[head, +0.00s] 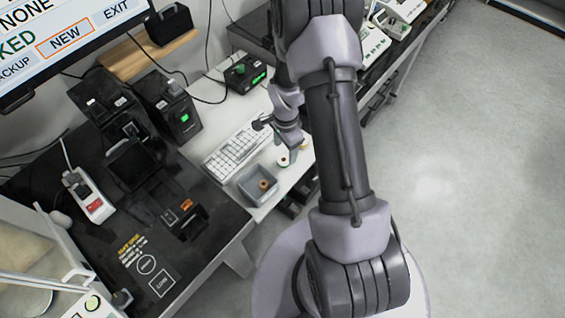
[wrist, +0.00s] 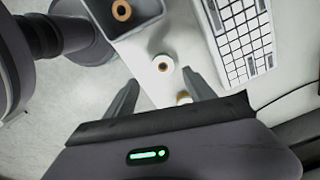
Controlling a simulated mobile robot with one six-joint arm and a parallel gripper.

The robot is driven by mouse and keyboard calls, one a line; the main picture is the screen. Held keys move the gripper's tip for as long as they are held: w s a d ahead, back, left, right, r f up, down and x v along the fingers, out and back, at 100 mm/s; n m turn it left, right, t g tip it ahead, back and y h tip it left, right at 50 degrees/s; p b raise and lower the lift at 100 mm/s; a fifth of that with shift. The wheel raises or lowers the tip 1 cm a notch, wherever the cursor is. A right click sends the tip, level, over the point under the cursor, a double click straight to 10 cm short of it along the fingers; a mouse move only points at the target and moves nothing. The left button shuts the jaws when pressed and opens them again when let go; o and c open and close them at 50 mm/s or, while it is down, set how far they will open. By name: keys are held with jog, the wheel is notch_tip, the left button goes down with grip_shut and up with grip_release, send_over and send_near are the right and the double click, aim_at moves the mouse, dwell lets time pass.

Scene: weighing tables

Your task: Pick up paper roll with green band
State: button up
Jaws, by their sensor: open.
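A small white paper roll (head: 283,162) stands on the white table under my gripper; its end seems to carry a dark greenish ring, too small to be sure. It also shows in the wrist view (wrist: 162,63), just beyond the fingertips and between their lines. My gripper (wrist: 160,77) is open and empty, pointing down above the table. A second roll with a tan core (wrist: 183,97) stands nearer, partly hidden by the right finger. A third roll with a brown core (head: 264,184) sits in a grey tray (head: 247,190).
The grey tray also shows at the top of the wrist view (wrist: 148,8). A white keyboard (head: 236,146) lies beside the rolls. A scale with a green display (head: 245,73) stands behind. A black table (head: 215,222) with devices is at the left.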

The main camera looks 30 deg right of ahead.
aim_at(284, 160)
jog(key=f, duration=0.2)
jog(key=f+b, duration=0.1)
jog(key=f, duration=0.1)
jog(key=f+b, duration=0.1)
jog(key=f, duration=0.1)
jog(key=shift+w+a+f, duration=0.1)
jog(key=shift+w+f, duration=0.05)
jog(key=shift+w, duration=0.15)
jog(key=shift+c, duration=1.1)
grip_shut()
